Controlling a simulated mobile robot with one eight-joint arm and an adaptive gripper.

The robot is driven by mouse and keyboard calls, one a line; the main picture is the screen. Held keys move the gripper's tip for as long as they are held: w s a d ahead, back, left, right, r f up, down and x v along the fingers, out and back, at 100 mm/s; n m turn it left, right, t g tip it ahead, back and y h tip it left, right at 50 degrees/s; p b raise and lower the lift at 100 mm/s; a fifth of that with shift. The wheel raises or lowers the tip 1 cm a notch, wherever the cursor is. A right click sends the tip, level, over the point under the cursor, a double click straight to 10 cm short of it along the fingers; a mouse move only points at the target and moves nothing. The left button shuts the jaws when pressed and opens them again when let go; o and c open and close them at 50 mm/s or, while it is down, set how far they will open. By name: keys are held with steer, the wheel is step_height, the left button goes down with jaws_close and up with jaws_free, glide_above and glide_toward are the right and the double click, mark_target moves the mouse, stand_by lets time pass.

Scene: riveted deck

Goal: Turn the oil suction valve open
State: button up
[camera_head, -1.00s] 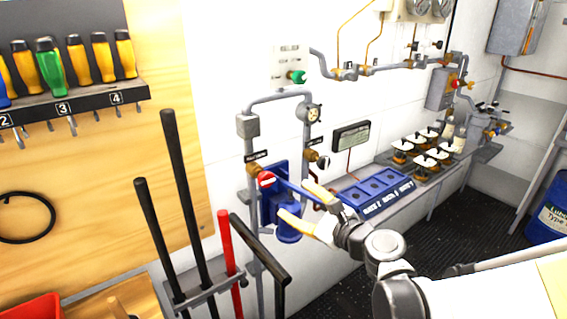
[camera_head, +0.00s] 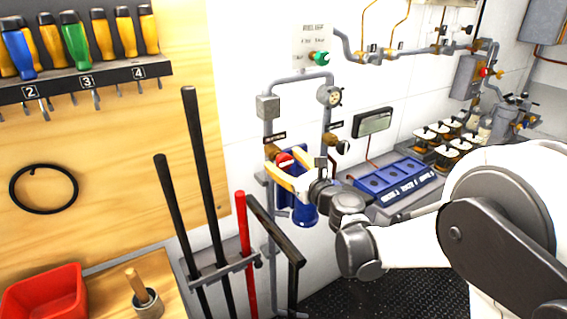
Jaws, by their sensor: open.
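A red round knob with a white bar (camera_head: 285,159) sits at the front of the blue pump body (camera_head: 304,214) on the pipework. A brass valve fitting (camera_head: 272,151) under a small dark label is on the left pipe beside it. Another brass valve with a dark handle (camera_head: 342,146) is on the right pipe. The labels are too small to read, so I cannot tell which one is the oil suction valve. My gripper (camera_head: 282,171) is open, its pale yellow fingers in front of the pump close to the red knob. I cannot tell whether they touch it. The fingers hide part of the pump.
Black bars (camera_head: 203,165) and a red bar (camera_head: 244,240) stand in a rack left of the pump. A blue tray (camera_head: 400,181) lies on the shelf to the right. A green knob (camera_head: 320,58) is above. A red bin (camera_head: 46,297) sits lower left.

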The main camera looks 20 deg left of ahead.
steer(key=c, duration=1.2)
steer(key=n, duration=0.4)
steer(key=shift+a+n, duration=0.1)
steer(key=shift+n, duration=0.2)
steer(key=n, duration=0.4)
steer(key=shift+n+b, duration=0.3)
steer(key=shift+b, duration=0.05)
steer(key=n, duration=0.4)
steer(key=shift+f+n, duration=0.1)
steer(key=shift+n, duration=2.2)
